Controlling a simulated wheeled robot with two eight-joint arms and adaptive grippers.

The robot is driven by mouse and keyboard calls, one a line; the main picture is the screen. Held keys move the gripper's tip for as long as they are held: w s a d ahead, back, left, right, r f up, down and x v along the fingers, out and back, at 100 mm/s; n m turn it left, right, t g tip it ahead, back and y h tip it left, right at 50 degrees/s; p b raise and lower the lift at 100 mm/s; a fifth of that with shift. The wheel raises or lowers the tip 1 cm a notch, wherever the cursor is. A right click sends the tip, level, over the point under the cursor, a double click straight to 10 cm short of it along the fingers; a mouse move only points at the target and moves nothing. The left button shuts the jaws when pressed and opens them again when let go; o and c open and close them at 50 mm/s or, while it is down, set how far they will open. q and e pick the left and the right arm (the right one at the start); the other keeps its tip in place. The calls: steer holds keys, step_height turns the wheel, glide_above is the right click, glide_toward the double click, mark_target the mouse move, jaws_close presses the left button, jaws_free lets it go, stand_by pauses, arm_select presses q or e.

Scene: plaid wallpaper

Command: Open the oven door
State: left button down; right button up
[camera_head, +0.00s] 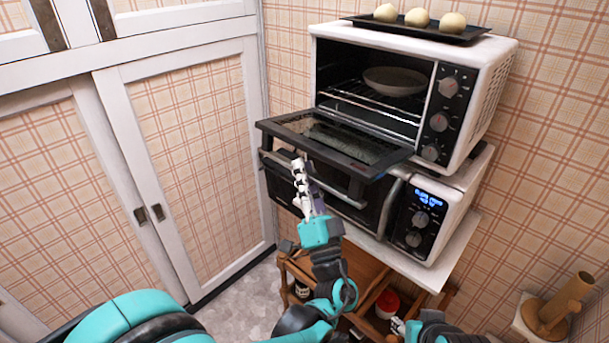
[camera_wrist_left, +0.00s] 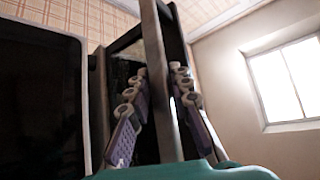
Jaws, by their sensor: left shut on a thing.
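The upper white oven (camera_head: 492,85) has its dark glass door (camera_head: 335,138) folded down, close to level, with its cavity exposed. A bowl (camera_head: 394,80) sits on the wire rack inside. My left gripper (camera_head: 301,178) is in front of the door, at the long bar handle (camera_head: 340,193) just below the door's front edge. In the left wrist view the handle bar (camera_wrist_left: 160,80) runs between the two padded fingers, and the gripper (camera_wrist_left: 158,105) is shut on it. The fingers hide part of the handle.
A second appliance with a blue display (camera_head: 428,199) stands directly below the oven. A tray (camera_head: 420,29) of three pale buns lies on top. A wooden cart (camera_head: 372,272) holds jars underneath. White cabinet doors (camera_head: 190,120) stand at left. Floor shows between cabinet and cart.

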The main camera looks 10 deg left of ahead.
arm_select(q)
steer(key=shift+w+d+f+b, duration=0.15)
steer(key=shift+f+b, duration=0.25)
steer(key=shift+f, duration=0.25)
steer(key=c, duration=1.4)
jaws_free()
steer(key=v, duration=1.2)
